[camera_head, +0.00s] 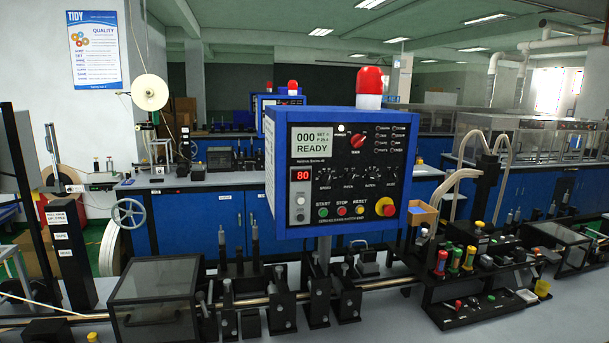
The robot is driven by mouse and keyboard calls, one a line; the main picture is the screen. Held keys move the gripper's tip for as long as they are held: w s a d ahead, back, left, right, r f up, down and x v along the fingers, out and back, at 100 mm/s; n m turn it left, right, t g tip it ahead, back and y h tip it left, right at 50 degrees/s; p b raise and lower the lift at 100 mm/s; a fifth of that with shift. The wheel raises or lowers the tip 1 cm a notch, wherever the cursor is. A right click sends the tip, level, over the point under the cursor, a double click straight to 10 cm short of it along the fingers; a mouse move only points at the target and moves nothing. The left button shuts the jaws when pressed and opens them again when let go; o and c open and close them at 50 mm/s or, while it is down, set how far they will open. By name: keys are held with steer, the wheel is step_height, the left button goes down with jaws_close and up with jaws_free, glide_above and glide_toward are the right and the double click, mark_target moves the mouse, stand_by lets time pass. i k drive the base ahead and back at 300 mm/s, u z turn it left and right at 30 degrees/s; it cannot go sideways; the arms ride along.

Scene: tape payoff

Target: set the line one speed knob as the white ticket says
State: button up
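A blue control box (256,200) with a black front panel stands in the middle on a post. Its screen (311,143) reads 000 and READY, with smaller text beside. A red display (300,175) reads 80. A row of small dark knobs (348,174) sits right of it; their captions are too small to read surely, so I cannot tell which is the speed knob or where it points. A larger red knob (358,141) is above the row. White labels (57,218) are on a dark post at left; I cannot tell whether one is the ticket. My gripper is not in view.
Green, red and yellow buttons and a red-and-yellow stop button (385,207) line the panel's bottom. A red lamp (369,82) tops the box. A clear-lidded case (155,298) stands at lower left. A black rack (480,275) with coloured parts stands at right. Similar boxes stand behind.

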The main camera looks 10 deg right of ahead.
mark_target(326, 178)
steer(key=z, duration=0.05)
steer(key=i, duration=1.35)
steer(key=z, duration=0.35)
